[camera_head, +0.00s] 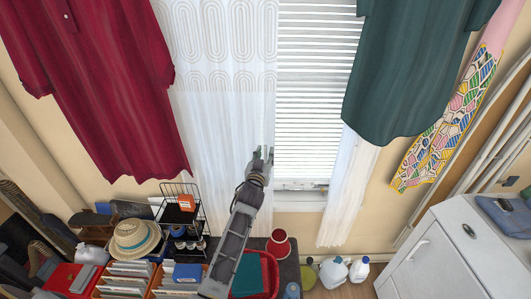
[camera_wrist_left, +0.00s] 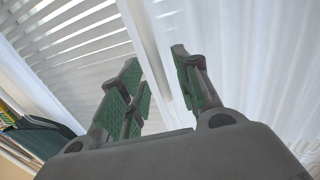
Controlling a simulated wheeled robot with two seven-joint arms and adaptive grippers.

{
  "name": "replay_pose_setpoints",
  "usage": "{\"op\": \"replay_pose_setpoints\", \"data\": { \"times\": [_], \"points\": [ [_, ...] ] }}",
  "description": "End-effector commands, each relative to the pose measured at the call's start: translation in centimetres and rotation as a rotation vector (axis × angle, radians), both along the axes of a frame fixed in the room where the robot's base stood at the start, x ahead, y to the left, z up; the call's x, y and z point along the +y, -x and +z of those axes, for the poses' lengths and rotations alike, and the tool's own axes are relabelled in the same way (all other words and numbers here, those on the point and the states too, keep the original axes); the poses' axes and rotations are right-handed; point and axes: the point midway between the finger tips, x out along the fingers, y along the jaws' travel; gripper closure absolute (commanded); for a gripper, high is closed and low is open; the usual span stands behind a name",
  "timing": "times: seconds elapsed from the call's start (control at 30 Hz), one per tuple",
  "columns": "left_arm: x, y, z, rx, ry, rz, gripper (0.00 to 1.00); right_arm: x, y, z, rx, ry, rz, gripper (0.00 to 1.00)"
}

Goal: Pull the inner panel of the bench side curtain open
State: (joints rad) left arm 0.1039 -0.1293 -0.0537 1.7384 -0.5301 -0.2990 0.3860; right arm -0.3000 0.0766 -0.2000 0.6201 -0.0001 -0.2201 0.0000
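The white sheer curtain (camera_head: 225,120) with a looped oval pattern near its top hangs left of the window, above the bench side. Its right edge meets the window blinds (camera_head: 318,80). My left gripper (camera_head: 263,156) is at that edge, near the lower part of the window. In the left wrist view the green-padded fingers (camera_wrist_left: 160,85) stand apart. A pale vertical edge of the curtain (camera_wrist_left: 235,50) runs behind and between them; I cannot tell whether they touch it. The slatted blinds (camera_wrist_left: 65,40) are to the left there. My right gripper is not in view.
A red garment (camera_head: 100,90) and a dark green one (camera_head: 405,70) hang on either side. Another white curtain (camera_head: 348,190) hangs at right. A wire rack (camera_head: 182,205), straw hat (camera_head: 134,238) and red bucket (camera_head: 278,243) stand below. A white cabinet (camera_head: 450,255) is at lower right.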

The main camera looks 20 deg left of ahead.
Motion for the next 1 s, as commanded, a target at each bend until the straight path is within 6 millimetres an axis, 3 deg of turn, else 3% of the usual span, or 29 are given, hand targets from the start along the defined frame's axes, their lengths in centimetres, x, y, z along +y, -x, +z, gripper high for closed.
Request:
{"op": "replay_pose_setpoints", "data": {
  "times": [0.3,0.67,0.9,1.0],
  "points": [
    [0.2,-1.7,0.0,0.001,0.000,0.000,0.68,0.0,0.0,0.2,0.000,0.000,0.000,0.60],
    [0.2,-1.8,0.0,0.001,0.000,0.000,0.68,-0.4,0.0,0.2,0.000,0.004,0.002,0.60],
    [0.2,-1.8,0.0,0.001,0.000,0.000,0.98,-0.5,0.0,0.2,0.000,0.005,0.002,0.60],
    [0.2,-1.8,0.0,0.001,0.000,0.000,1.00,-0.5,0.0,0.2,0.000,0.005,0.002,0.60]
  ]
}}
